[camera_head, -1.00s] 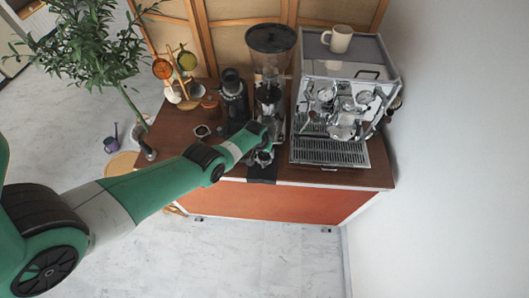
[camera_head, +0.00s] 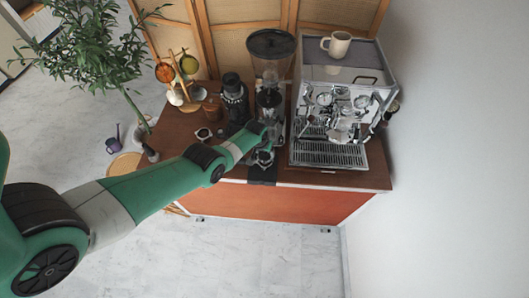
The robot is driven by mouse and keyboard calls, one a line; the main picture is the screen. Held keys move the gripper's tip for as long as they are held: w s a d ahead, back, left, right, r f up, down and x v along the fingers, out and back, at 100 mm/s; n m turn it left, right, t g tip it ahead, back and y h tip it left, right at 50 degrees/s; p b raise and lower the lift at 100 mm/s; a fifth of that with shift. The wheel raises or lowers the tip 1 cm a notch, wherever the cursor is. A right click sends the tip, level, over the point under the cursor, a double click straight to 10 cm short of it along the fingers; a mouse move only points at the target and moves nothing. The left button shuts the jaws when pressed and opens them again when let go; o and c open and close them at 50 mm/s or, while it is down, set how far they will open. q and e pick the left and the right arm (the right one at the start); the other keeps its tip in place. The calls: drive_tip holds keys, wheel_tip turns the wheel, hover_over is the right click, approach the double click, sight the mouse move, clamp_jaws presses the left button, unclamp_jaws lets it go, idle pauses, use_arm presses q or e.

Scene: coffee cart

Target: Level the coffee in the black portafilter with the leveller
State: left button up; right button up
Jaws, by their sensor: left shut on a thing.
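My left gripper (camera_head: 262,155) is at the front edge of the wooden cart top, over a black mat (camera_head: 263,175). It is shut on a small dark and silvery object, mostly hidden by the gripper and too small to identify. I cannot make out the black portafilter or the leveller for certain at this spot. A small dark round item with a pale rim (camera_head: 203,133) lies on the cart top to the left of the gripper. My right gripper is not in view.
A coffee grinder (camera_head: 270,50) stands behind the gripper, with a black canister-like device (camera_head: 234,97) to its left. The espresso machine (camera_head: 335,155) is to the right, a mug (camera_head: 336,44) on top. A cup stand (camera_head: 183,75) and plant (camera_head: 95,45) are at left.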

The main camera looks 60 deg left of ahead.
use_arm(q)
drive_tip(key=shift+r, duration=0.25)
wheel_tip(320, 180, up, 5)
drive_tip(key=p, duration=0.5)
drive_tip(key=shift+r, duration=0.1)
